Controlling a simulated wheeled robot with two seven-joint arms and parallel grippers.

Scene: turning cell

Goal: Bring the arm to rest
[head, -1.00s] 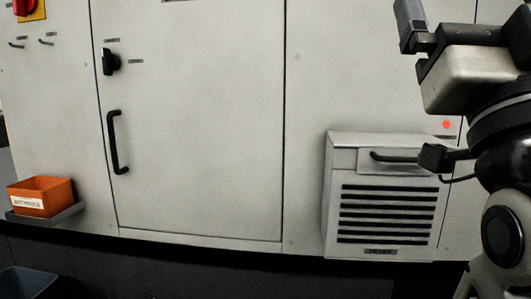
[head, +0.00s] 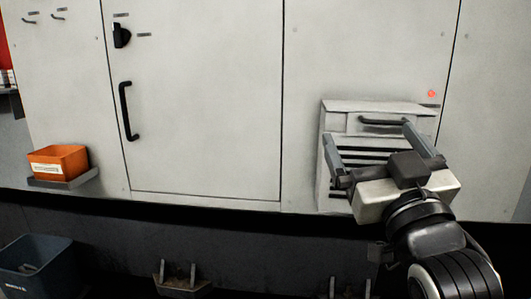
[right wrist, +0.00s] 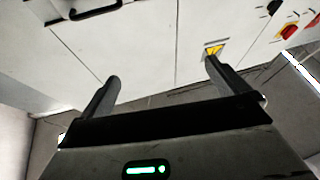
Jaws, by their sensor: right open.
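My right gripper (head: 368,132) is open and empty. In the head view it is in front of the louvred filter box (head: 365,105) on the machine's pale front, hiding part of its slats. The box's dark handle (head: 382,121) shows just above and between the fingers, and I see no grip on it. In the right wrist view the two fingers of the right gripper (right wrist: 162,70) stand wide apart with nothing between them. My left gripper is not in view.
A door with a black handle (head: 128,111) and a knob (head: 121,36) is left of the box. An orange bin (head: 58,161) sits on a small shelf (head: 64,182). A dark blue-grey bin (head: 35,268) stands low at left.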

